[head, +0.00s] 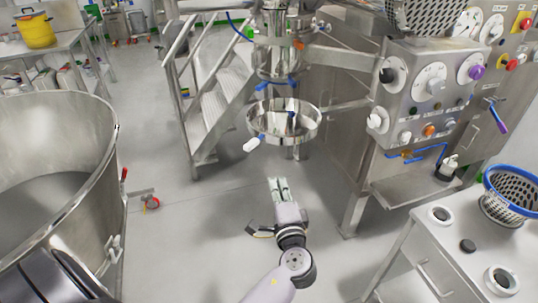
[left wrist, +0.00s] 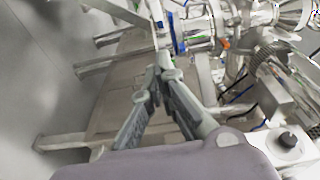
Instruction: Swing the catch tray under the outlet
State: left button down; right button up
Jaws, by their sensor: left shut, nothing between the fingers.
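The catch tray (head: 258,127) is a round, shiny steel dish in the head view, with a white-tipped handle (head: 251,145) at its front left. The outlet (head: 277,72) is a steel cylinder with blue levers, above the tray in the picture. I cannot tell whether the tray is centred under it. My left gripper (head: 278,181) is below the tray in the picture, apart from it, pointing towards it. Its fingers also show in the left wrist view (left wrist: 158,76), with tips together and empty. I cannot pick out the tray for certain there. My right gripper is out of view.
A large steel bowl (head: 55,140) stands at left. Steel steps (head: 215,95) stand left of the outlet. The control panel (head: 430,90) and a steel bench (head: 455,262) with a blue-rimmed basket (head: 510,190) are at right. Grey floor is open around my gripper.

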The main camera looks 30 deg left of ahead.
pick_arm(q)
jog(key=p, duration=0.3)
send_near(257, 144)
jog(key=w, duration=0.4)
jog(key=a+p, duration=0.2)
jog(key=a, duration=0.1)
jog(key=shift+s+r, duration=0.1)
jog(key=shift+s, duration=0.05)
